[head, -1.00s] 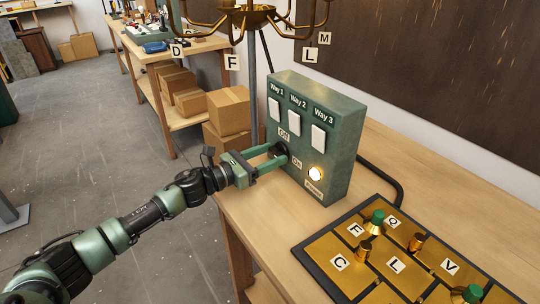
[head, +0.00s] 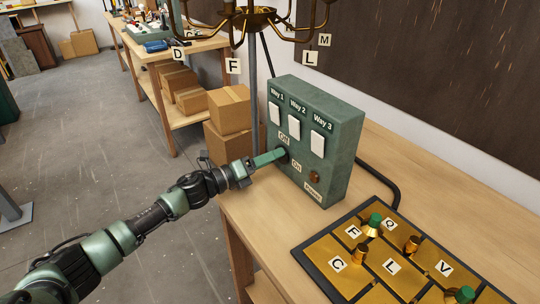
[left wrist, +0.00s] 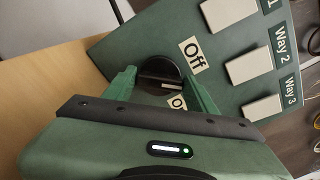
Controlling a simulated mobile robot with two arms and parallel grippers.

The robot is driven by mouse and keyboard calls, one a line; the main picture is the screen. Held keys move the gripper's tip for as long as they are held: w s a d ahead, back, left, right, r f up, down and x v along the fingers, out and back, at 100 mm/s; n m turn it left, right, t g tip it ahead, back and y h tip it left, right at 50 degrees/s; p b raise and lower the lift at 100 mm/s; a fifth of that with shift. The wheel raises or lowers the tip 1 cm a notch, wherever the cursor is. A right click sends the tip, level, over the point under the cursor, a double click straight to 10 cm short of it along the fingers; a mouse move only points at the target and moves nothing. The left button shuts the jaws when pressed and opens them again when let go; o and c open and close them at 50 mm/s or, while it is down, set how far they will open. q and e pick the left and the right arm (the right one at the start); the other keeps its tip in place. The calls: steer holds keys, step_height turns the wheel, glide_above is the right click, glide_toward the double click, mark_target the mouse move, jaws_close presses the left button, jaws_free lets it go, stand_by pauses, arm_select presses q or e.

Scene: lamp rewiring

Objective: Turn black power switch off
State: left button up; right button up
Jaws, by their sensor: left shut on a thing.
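The green control box (head: 335,165) stands on the wooden table and carries the black power switch (left wrist: 161,75), a round knob beside its Off and On labels. My left gripper (head: 283,155) is at the box front with its fingers around the knob; it also shows in the left wrist view (left wrist: 165,88), one finger on each side of the knob. It is shut on the knob. In the head view the fingers largely hide the knob. The power lamp (head: 315,177) is dark. My right gripper is not in view.
Three white way switches (head: 297,130) sit above the knob. A black tray of brass plates (head: 350,248) lies at the right front of the table. A black cable (head: 385,178) runs behind the box.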

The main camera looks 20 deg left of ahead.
arm_select(q)
steer(key=n+p, duration=0.2)
steer(key=n, duration=0.4)
steer(key=shift+a+f, duration=0.1)
steer(key=shift+n+p, duration=0.5)
steer(key=shift+n, duration=0.5)
steer(key=shift+f, duration=0.1)
steer(key=o, duration=1.4)
steer(key=shift+c, duration=0.2)
steer(key=b+v, duration=0.1)
steer(key=v, duration=0.5)
steer(key=shift+s+a+f, duration=0.1)
steer(key=shift+s+a, duration=0.15)
steer(key=shift+s, duration=0.05)
steer(key=shift+s+a, duration=0.3)
steer(key=shift+s, duration=0.1)
